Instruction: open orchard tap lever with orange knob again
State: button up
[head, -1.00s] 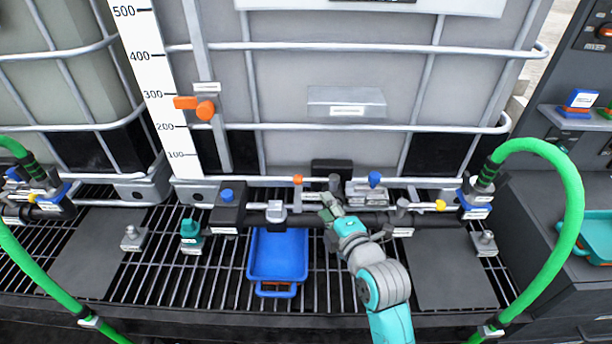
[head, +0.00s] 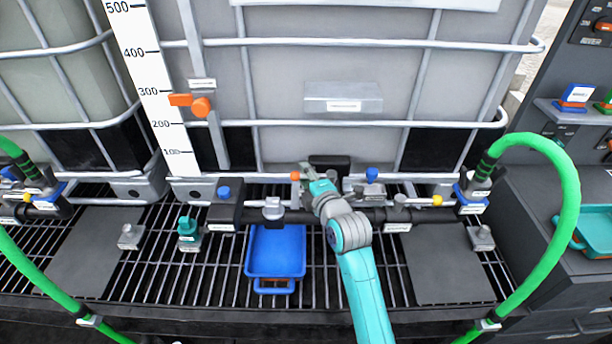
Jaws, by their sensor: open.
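A small orange knob (head: 295,175) stands on the pipe manifold (head: 340,214) in front of the central tank. The lever and tap body under it are small and partly hidden, so I cannot tell how the lever is turned. My gripper (head: 304,171) is open, with its fingertips just right of the orange knob. I cannot tell whether they touch it. My teal and grey arm reaches up from the bottom and hides part of the manifold.
A blue knob (head: 372,174) stands right of my gripper, with another blue knob (head: 223,192) at left. A yellow knob (head: 437,200) is further right. A blue tray (head: 257,265) sits on the grating below. Green hoses (head: 572,225) arch at both sides.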

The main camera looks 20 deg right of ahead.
jog(key=shift+w, duration=0.15)
grip_shut()
jog(key=shift+s+y, duration=0.2)
jog(key=shift+y, duration=0.1)
jog(key=shift+s+a+n+g+y, duration=0.1)
jog(key=shift+s+n+g+y, duration=0.4)
jog(key=shift+n+y, duration=0.55)
jog(key=shift+s+d+n+g+y, duration=0.1)
jog(key=shift+s+n+g+y, duration=0.4)
jog(key=shift+n+y, duration=0.6)
jog(key=shift+s+a+n+g+y, duration=0.1)
jog(key=shift+s+n+g+y, duration=0.5)
jog(key=shift+y, duration=0.75)
jog(key=shift+n, duration=0.25)
grip_release()
